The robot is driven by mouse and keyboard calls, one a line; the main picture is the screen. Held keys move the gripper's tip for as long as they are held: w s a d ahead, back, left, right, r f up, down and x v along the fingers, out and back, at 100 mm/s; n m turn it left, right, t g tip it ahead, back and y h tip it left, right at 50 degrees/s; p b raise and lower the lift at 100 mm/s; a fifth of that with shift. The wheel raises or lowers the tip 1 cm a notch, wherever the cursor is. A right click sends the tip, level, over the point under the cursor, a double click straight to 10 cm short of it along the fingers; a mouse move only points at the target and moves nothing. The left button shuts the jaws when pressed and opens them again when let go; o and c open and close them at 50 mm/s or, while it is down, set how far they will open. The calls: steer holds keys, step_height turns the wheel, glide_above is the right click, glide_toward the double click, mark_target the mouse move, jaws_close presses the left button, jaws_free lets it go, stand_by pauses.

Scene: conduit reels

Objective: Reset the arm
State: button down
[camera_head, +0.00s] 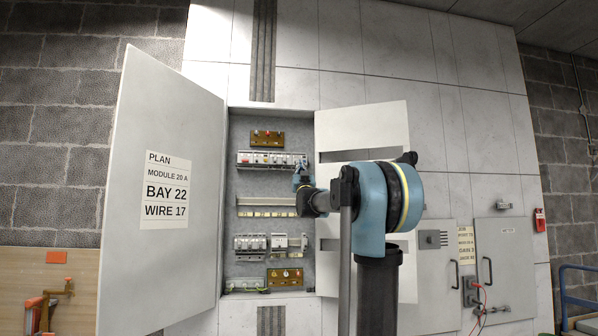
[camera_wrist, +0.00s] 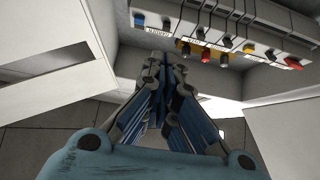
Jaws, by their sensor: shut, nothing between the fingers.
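My gripper (camera_wrist: 163,72) points up the wrist view, and its blue-padded fingers come together at the tips with nothing held. In the head view, my arm reaches from the right toward the open electrical cabinet (camera_head: 229,190), in front of its right part. The small blue end of the arm (camera_head: 301,176) shows there before the cabinet's middle rows. Whether the fingertips touch anything cannot be told.
The cabinet's left door (camera_head: 160,250) stands open with a label (camera_head: 166,190) reading bay 22, wire 17. The right door panel (camera_head: 365,125) stands open behind my arm. Breaker rows (camera_head: 270,159) fill the cabinet.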

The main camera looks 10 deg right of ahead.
stand_by(0.3)
steer(key=s+d+f+g, duration=0.1)
steer(key=s+f+g, duration=0.35)
steer(key=f, duration=0.75)
steer(key=s+f+g, duration=0.4)
steer(key=s+f, duration=0.1)
steer(key=f, duration=0.7)
steer(key=s+d+f+g, duration=0.1)
steer(key=s+f+g, duration=0.35)
steer(key=f, duration=0.85)
steer(key=s+d+f+g+h, duration=0.1)
steer(key=s+f+g, duration=1)
steer(key=s+f, duration=2.4)
steer(key=shift+s+d+f, duration=0.15)
steer(key=shift+s+f, duration=0.05)
steer(key=shift+s, duration=0.25)
steer(key=shift+w+f+g, duration=0.2)
steer(key=shift+w+g, duration=0.1)
steer(key=shift+w, duration=0.2)
